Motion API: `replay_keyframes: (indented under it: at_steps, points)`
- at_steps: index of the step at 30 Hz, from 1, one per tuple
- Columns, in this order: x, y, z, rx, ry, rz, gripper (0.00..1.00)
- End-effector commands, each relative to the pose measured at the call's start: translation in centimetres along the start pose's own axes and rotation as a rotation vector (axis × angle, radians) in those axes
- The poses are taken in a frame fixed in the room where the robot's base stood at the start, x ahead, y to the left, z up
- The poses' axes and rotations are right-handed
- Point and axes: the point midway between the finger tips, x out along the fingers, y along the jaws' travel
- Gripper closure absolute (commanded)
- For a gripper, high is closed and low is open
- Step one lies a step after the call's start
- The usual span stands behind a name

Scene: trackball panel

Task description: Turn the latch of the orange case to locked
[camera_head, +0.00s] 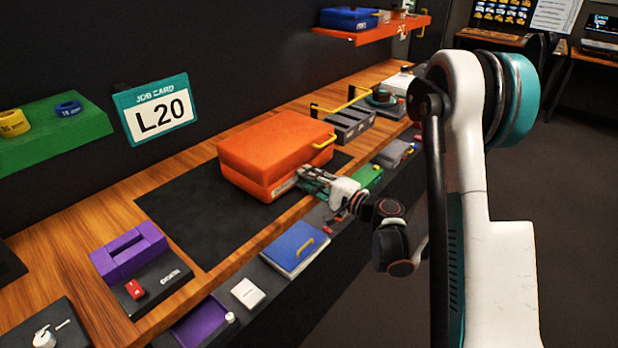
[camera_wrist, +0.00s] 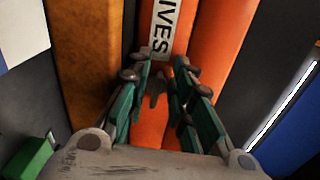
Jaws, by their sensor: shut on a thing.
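The orange case (camera_head: 275,150) lies closed on a dark mat on the wooden bench, a yellow handle at its right end. In the wrist view the case (camera_wrist: 211,45) runs up the picture, with a white label ending in "IVES" (camera_wrist: 162,25) on its front. My gripper (camera_head: 305,175) is at the case's front side, just right of that label. Between its fingers (camera_wrist: 160,75) shows a small dark grey piece, apparently the latch (camera_wrist: 157,86), and the gripper is shut on it. The fingers partly hide the latch, and I cannot read its position.
A purple block (camera_head: 128,255) and a job card reading L20 (camera_head: 158,108) are to the left. Grey blocks (camera_head: 350,125) stand behind the case. The mat (camera_head: 190,215) left of it is bare.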

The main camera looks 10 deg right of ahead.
Motion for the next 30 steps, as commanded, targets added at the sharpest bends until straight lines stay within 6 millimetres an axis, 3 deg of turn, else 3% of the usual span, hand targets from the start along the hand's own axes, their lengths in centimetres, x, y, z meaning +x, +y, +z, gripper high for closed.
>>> replay_keyframes:
  at_steps: [22, 23, 30]
  points:
    - [-0.04, 0.29, 0.05, -0.088, -0.001, 0.003, 1.0]
    - [-0.04, 0.29, 0.05, -0.088, -0.001, 0.003, 0.74]
    - [-0.05, 0.28, 0.05, -0.08, -0.001, 0.003, 0.74]
